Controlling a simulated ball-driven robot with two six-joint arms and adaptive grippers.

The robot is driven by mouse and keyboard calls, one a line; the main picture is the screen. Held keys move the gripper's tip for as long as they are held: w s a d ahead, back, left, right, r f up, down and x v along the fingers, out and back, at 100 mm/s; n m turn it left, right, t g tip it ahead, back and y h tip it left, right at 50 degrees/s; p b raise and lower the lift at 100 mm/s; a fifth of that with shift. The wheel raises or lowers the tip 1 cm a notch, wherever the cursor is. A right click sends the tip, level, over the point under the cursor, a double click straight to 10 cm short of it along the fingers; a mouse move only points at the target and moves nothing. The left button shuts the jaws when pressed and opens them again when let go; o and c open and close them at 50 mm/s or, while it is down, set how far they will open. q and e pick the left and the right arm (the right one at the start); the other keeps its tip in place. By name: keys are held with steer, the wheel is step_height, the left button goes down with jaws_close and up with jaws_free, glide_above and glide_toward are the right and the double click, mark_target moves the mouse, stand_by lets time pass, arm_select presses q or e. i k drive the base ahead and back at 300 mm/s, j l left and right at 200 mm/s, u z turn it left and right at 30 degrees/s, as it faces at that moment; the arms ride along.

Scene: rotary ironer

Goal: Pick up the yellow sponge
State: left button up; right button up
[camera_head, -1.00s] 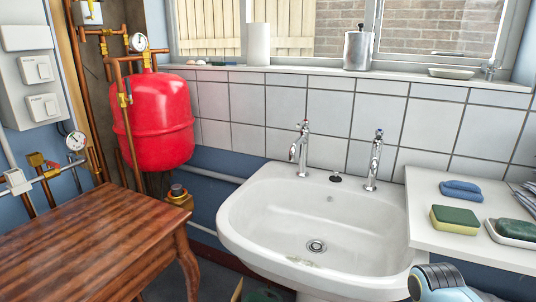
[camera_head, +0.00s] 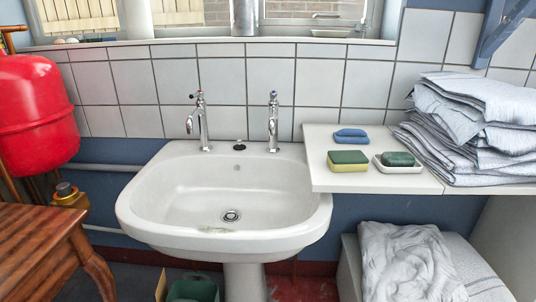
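The yellow sponge (camera_head: 348,166) has a dark green top layer and lies flat on the white shelf (camera_head: 322,144) to the right of the sink. It is near the shelf's front left part. A blue cloth or sponge (camera_head: 351,136) lies just behind it. A green soap-like block (camera_head: 397,158) in a white dish sits close to its right. Neither of my grippers shows in the head view.
The white sink (camera_head: 172,211) with two taps stands left of the shelf. Folded striped cloths (camera_head: 478,125) are stacked on the right. More cloth (camera_head: 408,262) lies below. A wooden table (camera_head: 36,244) and red tank (camera_head: 37,112) are at the left.

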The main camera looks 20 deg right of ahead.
mark_target(352, 160)
steer(key=z, duration=1.5)
